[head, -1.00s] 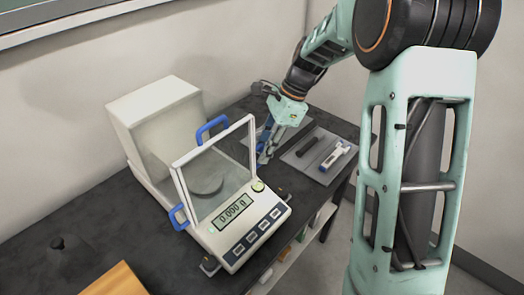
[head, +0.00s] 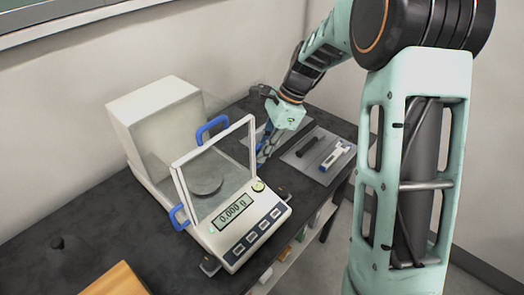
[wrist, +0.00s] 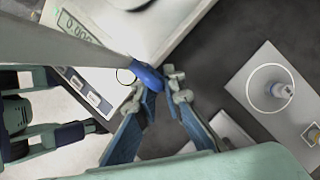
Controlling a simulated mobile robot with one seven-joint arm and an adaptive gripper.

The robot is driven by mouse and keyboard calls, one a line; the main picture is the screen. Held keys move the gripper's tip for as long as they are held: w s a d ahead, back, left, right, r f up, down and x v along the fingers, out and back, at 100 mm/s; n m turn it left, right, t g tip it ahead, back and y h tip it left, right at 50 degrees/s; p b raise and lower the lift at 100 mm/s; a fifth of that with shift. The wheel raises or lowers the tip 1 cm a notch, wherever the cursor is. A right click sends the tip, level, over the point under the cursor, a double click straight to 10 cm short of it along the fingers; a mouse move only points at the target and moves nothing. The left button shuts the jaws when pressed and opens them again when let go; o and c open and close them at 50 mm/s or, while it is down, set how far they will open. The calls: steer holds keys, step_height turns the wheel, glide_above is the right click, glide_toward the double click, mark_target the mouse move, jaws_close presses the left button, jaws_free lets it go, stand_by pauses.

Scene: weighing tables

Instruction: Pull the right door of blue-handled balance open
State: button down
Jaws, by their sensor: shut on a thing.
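The balance (head: 246,228) has a white base, clear glass walls and a display reading 0.000 g. Blue handles show at its top (head: 211,128) and left side (head: 178,217). My gripper (head: 264,152) is at its right side, fingers pointing down. In the wrist view, my gripper (wrist: 164,88) is shut on the blue handle of the right door (wrist: 146,76), beside the white base (wrist: 110,60). In the head view the fingers hide this handle. How far the right door stands open is not clear through the glass.
A grey tray (head: 318,172) with a dark tool (head: 306,147) and a white-and-blue tool (head: 334,157) lies right of my gripper. A dark weight (head: 66,250) and an orange-brown block (head: 115,281) are at the front left. A wall stands behind the dark table.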

steer(key=w+a+p, duration=0.6)
steer(key=w+a, duration=0.4)
steer(key=shift+w+a, duration=0.2)
steer(key=shift+w, duration=0.2)
steer(key=c, duration=2)
jaws_free()
steer(key=shift+s, duration=0.1)
steer(key=shift+c, duration=0.2)
steer(key=v, duration=1.2)
steer(key=shift+r, duration=0.1)
